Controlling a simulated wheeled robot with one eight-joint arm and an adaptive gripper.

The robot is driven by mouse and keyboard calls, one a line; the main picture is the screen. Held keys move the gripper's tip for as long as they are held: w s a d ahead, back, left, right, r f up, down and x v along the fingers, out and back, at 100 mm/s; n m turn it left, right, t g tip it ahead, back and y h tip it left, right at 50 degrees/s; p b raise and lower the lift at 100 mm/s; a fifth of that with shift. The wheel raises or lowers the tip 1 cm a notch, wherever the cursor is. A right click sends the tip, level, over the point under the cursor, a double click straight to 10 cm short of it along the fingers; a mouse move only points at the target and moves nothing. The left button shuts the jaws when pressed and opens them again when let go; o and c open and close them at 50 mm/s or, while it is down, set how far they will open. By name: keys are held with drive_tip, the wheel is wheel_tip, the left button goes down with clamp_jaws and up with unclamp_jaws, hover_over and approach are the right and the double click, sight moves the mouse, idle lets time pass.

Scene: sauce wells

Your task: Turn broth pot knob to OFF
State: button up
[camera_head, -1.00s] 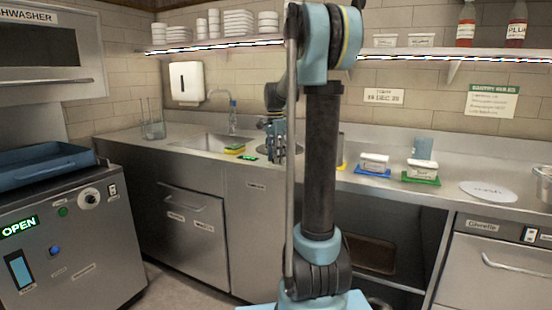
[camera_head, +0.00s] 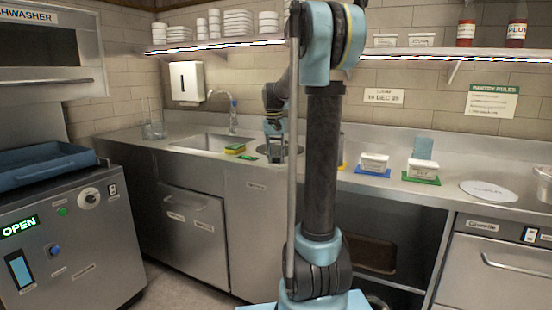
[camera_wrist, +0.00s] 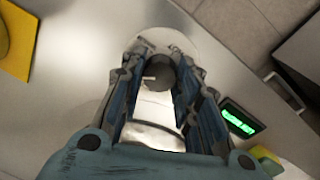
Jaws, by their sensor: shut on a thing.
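My gripper (camera_head: 274,150) points down over the counter beside the sink. In the wrist view its two fingers (camera_wrist: 160,85) are shut around a dark round piece (camera_wrist: 160,70) with a small pale mark. A pale round metal surface (camera_wrist: 185,48) lies beneath it. I cannot tell for certain whether the dark piece is the broth pot knob. A small green-lit display (camera_wrist: 238,120) sits on the counter beside the right finger; its text is unreadable. In the head view a dark round opening with a steel rim (camera_head: 297,150) shows behind my gripper, partly hidden by my arm.
A yellow-green sponge (camera_head: 235,149) lies by the sink (camera_head: 205,142). A yellow sheet (camera_wrist: 18,45) shows left in the wrist view. White tubs on blue (camera_head: 372,173) and green (camera_head: 421,180) mats stand to the right. A shelf (camera_head: 220,44) runs above.

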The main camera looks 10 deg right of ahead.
sight(275, 158)
drive_tip(key=n, duration=0.5)
drive_tip(key=shift+n, duration=0.3)
drive_tip(key=n, duration=0.5)
drive_tip(key=shift+n+t, duration=0.3)
drive_tip(key=o, duration=1.1)
drive_tip(key=shift+r, duration=0.1)
drive_tip(key=r, duration=1.1)
drive_tip(key=shift+s+a+r, duration=0.2)
drive_tip(key=shift+s+r, duration=0.05)
drive_tip(key=shift+r, duration=0.1)
